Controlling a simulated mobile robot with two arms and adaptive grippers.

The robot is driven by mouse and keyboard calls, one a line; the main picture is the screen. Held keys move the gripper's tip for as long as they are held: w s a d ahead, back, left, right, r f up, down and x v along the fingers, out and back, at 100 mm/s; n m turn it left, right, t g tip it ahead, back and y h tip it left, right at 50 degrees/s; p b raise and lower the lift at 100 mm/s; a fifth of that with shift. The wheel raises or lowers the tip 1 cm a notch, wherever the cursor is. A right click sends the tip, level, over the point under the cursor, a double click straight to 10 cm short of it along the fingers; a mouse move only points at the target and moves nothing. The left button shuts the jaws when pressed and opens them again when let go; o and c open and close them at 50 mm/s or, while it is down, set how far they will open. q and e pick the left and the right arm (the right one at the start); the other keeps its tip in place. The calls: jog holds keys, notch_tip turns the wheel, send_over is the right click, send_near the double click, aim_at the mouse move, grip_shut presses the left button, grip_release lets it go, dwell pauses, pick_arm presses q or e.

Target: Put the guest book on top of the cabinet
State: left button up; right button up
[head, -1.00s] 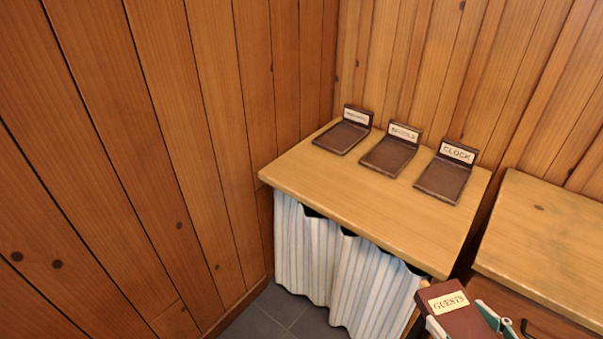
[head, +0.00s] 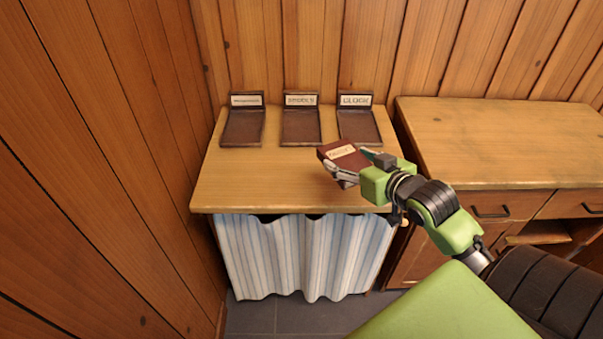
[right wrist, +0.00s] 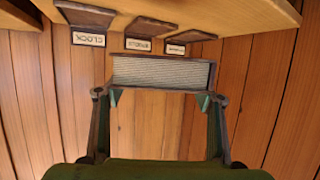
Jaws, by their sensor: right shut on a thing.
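The guest book (head: 343,155), a dark red-brown book with a cream label, is in my right gripper (head: 362,168). The gripper is shut on it and holds it over the right front part of a curtained wooden counter (head: 265,182). In the right wrist view the guest book (right wrist: 160,72) shows its pale page edges between the two fingers. The cabinet (head: 500,140), with a bare wooden top, drawers and a door, stands to the right of the counter. My left gripper is not in view.
Three brown trays with label plates stand along the counter's back: a left one (head: 242,127), a middle one (head: 300,127) and one marked CLOCK (head: 358,126). A striped curtain (head: 300,255) hangs below. A narrow gap separates counter and cabinet. Plank walls enclose the left and back.

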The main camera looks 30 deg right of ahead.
jog(key=shift+w+d+r, duration=0.1)
jog(key=shift+d+r, duration=0.05)
jog(key=shift+d, duration=0.3)
jog(key=shift+w+d+r, duration=0.1)
jog(key=shift+d+r, duration=0.05)
jog(key=shift+d, duration=0.3)
jog(key=shift+w+d+f+m+h, duration=0.1)
jog(key=shift+w+d+m+h, duration=0.1)
jog(key=shift+w+m+h, duration=0.15)
jog(key=w+a+f, duration=0.3)
jog(key=w, duration=0.4)
send_over(307, 179)
jog(key=f, duration=0.5)
jog(key=shift+s+d+f, duration=0.25)
jog(key=shift+s+f, duration=0.05)
jog(key=shift+w+f, duration=0.15)
jog(key=shift+f, duration=0.1)
jog(key=shift+w+a+f, duration=0.1)
jog(key=shift+f, duration=0.8)
jog(key=shift+w+a+f, duration=0.1)
jog(key=shift+f, duration=0.8)
jog(key=shift+f, duration=0.15)
jog(key=o, duration=1.3)
